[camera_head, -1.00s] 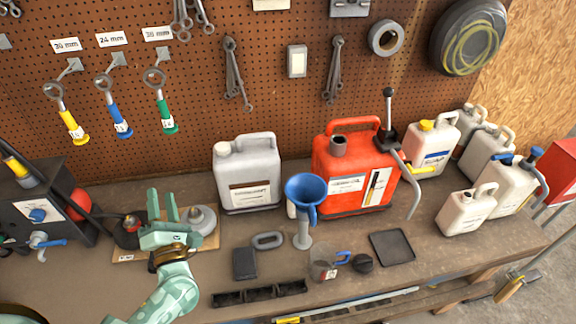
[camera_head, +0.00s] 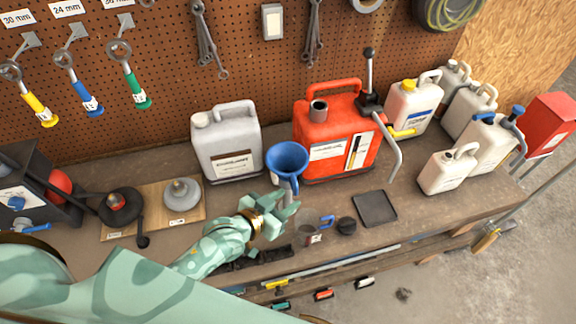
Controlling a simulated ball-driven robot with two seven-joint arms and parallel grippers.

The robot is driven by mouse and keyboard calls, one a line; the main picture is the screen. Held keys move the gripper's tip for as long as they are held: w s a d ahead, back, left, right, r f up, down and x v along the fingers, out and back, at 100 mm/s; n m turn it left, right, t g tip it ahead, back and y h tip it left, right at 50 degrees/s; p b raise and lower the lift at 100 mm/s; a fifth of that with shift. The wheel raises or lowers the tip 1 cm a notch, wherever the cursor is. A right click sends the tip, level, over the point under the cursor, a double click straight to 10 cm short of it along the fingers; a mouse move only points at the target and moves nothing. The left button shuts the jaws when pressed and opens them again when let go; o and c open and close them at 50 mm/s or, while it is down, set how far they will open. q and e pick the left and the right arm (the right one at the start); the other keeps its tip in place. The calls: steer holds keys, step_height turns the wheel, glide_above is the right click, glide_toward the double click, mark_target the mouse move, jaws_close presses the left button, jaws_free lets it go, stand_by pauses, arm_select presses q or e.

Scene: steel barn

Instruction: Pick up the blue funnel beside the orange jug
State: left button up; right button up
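The blue funnel (camera_head: 287,160) stands upright on the bench, wide mouth up, just left of the orange jug (camera_head: 318,130). The jug is red-orange with a black spout and white labels. My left gripper (camera_head: 286,202) is low in front of the funnel's narrow lower part and hides some of it. Its fingers look spread and point towards the funnel. I cannot tell whether they touch it. My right gripper is not in view.
A grey jug (camera_head: 226,145) stands left of the funnel. A clear measuring cup (camera_head: 309,235), a black cap (camera_head: 346,226) and a dark tray (camera_head: 375,208) lie to the right of my gripper. Several white jugs stand at the right. A black divided tray is partly hidden behind my arm.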

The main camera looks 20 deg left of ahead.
mark_target(295, 191)
arm_select(q)
steer(key=x, duration=0.7)
steer(key=shift+w+a+r, duration=0.15)
steer(key=shift+w+r, duration=0.1)
steer(key=shift+w, duration=0.15)
jaws_close()
